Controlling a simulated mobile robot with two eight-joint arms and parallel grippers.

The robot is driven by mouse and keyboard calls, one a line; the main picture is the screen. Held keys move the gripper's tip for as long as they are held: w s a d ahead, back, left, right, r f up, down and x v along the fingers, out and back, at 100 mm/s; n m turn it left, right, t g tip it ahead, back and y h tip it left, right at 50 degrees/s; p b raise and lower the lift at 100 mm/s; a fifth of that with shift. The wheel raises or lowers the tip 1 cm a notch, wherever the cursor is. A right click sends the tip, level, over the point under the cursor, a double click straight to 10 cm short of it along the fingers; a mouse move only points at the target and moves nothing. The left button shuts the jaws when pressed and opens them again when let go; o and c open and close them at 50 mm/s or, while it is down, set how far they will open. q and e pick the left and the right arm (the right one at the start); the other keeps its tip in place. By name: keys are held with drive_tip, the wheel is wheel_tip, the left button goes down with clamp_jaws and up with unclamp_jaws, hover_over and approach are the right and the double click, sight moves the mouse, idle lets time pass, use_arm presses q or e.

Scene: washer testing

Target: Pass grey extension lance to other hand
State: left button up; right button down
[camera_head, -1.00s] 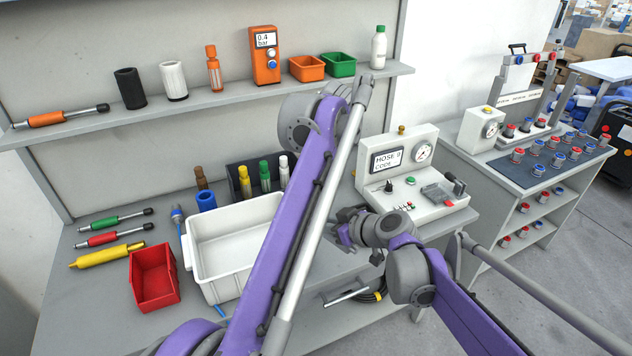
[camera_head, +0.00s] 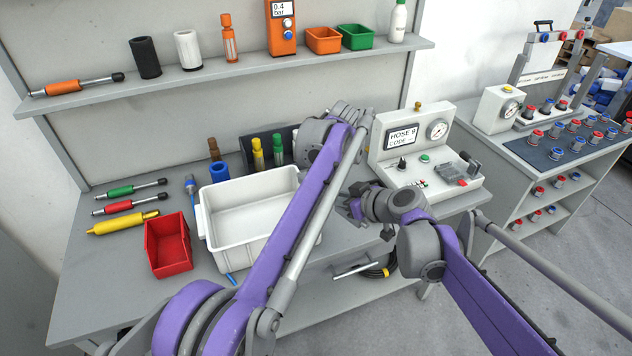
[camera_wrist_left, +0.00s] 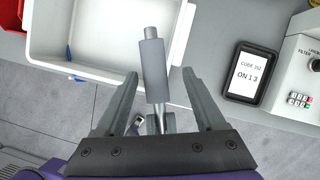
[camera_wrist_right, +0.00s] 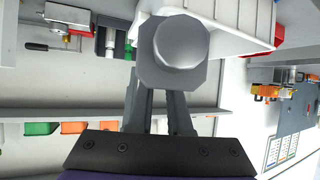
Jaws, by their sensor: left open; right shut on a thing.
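The grey extension lance (camera_wrist_left: 153,70) is a thick grey cylinder with a thin silver shaft. In the left wrist view it lies between the spread fingers of my open left gripper (camera_wrist_left: 160,80), with a gap visible on both sides. My right gripper (camera_wrist_right: 160,92) is shut on the lance; in the right wrist view the lance's blunt round end (camera_wrist_right: 175,48) hides the fingertips. In the head view my right gripper (camera_head: 357,204) is in front of the bench by the test unit. The lance and my left gripper cannot be made out there.
A white tub (camera_head: 250,236) and a red bin (camera_head: 168,246) stand on the bench (camera_head: 100,280). A test unit (camera_head: 425,155) with a screen and gauge stands right of the tub. Colored lances lie at the left. A shelf above holds bins and sleeves. Grey floor is clear at the front right.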

use_arm(q)
drive_tip(key=shift+w+a+f, duration=0.1)
drive_tip(key=shift+a+f, duration=0.05)
drive_tip(key=shift+f, duration=0.3)
clamp_jaws()
use_arm(e)
drive_tip(key=shift+s+a, duration=0.1)
drive_tip(key=c, duration=0.8)
unclamp_jaws()
drive_tip(key=shift+o, duration=0.2)
